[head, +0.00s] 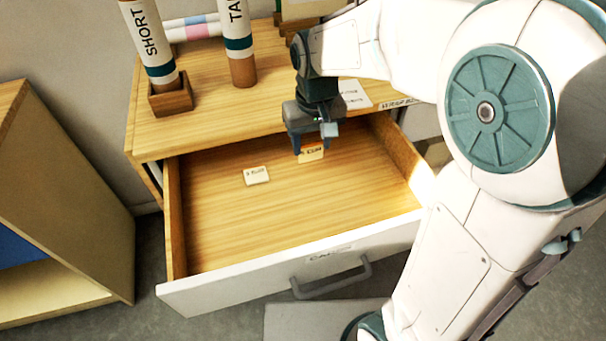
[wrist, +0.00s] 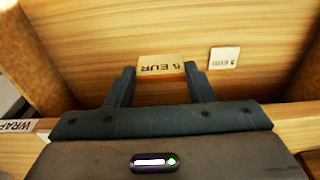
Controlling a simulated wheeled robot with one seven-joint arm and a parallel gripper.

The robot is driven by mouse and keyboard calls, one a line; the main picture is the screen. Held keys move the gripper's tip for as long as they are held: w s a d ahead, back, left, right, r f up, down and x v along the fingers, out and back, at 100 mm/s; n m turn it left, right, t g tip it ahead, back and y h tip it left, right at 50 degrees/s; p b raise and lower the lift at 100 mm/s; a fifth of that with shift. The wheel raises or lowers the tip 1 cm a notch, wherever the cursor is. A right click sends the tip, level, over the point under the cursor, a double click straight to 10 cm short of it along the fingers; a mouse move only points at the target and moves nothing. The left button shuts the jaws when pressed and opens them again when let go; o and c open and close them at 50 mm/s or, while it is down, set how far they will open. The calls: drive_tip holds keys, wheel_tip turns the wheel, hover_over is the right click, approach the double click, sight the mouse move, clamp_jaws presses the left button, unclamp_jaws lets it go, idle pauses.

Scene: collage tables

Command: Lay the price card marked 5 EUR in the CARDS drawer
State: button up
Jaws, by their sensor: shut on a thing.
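The CARDS drawer (head: 225,285) is pulled open beneath the wooden top; its bare floor fills much of the wrist view (wrist: 275,25). My gripper (head: 308,152) is inside the back part of the drawer, fingers down. It is shut on the price card marked 5 EUR (wrist: 160,66), which shows between the fingertips; the card is partly visible in the head view (head: 312,153). I cannot tell whether it touches the drawer floor. A second price card (head: 256,176) lies flat on the drawer floor, left of my gripper. Its number is unclear in the wrist view (wrist: 224,58).
Tubes marked SHORT (head: 150,40) and TA... (head: 237,40) stand on the wooden top (head: 215,120). White paper (head: 355,94) lies on it behind my gripper. A wooden cabinet (head: 70,190) stands at left. The drawer's front and left floor are clear.

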wheel_tip(320, 180, down, 8)
drive_tip(key=shift+r+b, duration=0.25)
drive_tip(key=shift+b, duration=0.35)
drive_tip(key=shift+f, duration=0.15)
drive_tip(key=o, duration=0.9)
wheel_tip(320, 180, up, 12)
drive_tip(key=s+p, duration=0.1)
drive_tip(key=p, duration=0.1)
drive_tip(key=s+d+f+m, duration=0.1)
drive_tip(key=s+d, duration=0.3)
drive_tip(key=s+d+f+m, duration=0.1)
drive_tip(key=s+d, duration=0.2)
drive_tip(key=s, duration=0.1)
drive_tip(key=s+d+f+m+t, duration=0.1)
drive_tip(key=s+d, duration=0.3)
drive_tip(key=shift+s+d, duration=0.3)
drive_tip(key=shift+s, duration=0.1)
